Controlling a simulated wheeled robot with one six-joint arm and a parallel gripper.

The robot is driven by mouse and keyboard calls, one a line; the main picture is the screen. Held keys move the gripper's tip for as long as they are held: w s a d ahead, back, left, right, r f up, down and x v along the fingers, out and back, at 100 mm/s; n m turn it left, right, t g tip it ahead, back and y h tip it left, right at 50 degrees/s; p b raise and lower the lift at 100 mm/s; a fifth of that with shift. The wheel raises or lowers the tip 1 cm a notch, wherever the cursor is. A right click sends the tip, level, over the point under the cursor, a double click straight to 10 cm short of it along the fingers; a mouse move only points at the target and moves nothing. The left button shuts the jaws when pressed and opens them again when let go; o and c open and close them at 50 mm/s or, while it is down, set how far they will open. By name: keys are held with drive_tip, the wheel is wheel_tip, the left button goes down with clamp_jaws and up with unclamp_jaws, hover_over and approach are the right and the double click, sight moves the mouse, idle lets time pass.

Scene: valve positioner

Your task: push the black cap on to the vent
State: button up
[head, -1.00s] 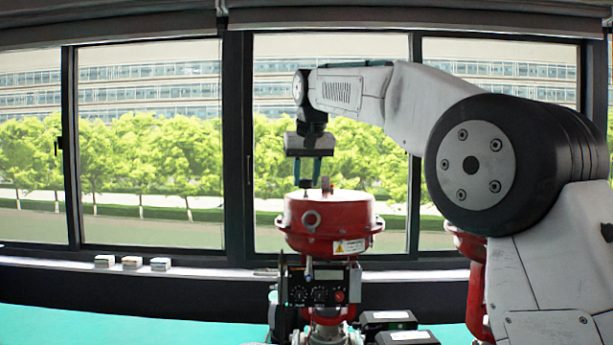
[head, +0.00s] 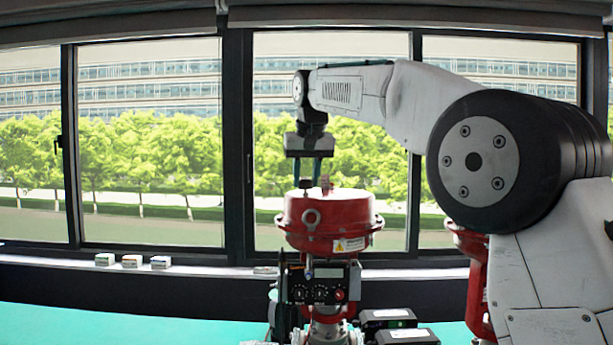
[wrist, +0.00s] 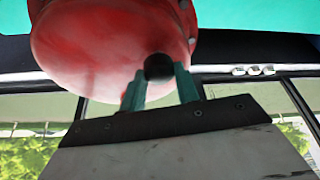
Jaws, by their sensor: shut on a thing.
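My gripper (head: 307,181) points down just above the red domed housing (head: 328,212). Its two teal fingers are shut on the small black cap (wrist: 158,67), whose round dark end shows between the fingertips in the wrist view. In the head view the cap is a small dark shape between the fingertips, close over the housing's top. A small stub (head: 325,182), which may be the vent, stands up from the housing top just right of the cap. I cannot tell whether the cap touches the vent. In the wrist view the cap hides whatever lies behind it.
A positioner box with dials (head: 320,285) sits below the housing. Black boxes (head: 390,318) stand at its lower right, and another red body (head: 470,265) is partly behind my arm. Small blocks (head: 132,261) lie on the window sill. The teal surface (head: 120,325) at left is clear.

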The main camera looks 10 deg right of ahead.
drive_tip(key=shift+f, duration=0.5)
drive_tip(key=o, duration=1.1)
drive_tip(key=v, duration=0.8)
drive_tip(key=s+d+f+g, duration=0.1)
drive_tip(key=s+d+f, duration=0.15)
drive_tip(key=s, duration=0.35)
drive_tip(key=s+d+f, duration=0.2)
drive_tip(key=s+d, duration=0.2)
drive_tip(key=s, duration=0.1)
drive_tip(key=s+d+f, duration=0.2)
drive_tip(key=s+f, duration=0.7)
drive_tip(key=s, duration=0.2)
drive_tip(key=s+d+f+g, duration=0.1)
drive_tip(key=s+d+f, duration=0.1)
drive_tip(key=s+f, duration=0.7)
drive_tip(key=s+d+f+g, duration=0.1)
drive_tip(key=s+d+f, duration=0.2)
drive_tip(key=s+f, duration=0.7)
drive_tip(key=shift+s+d+f+m, duration=0.15)
drive_tip(key=shift+s+m, duration=0.25)
drive_tip(key=shift+s, duration=0.95)
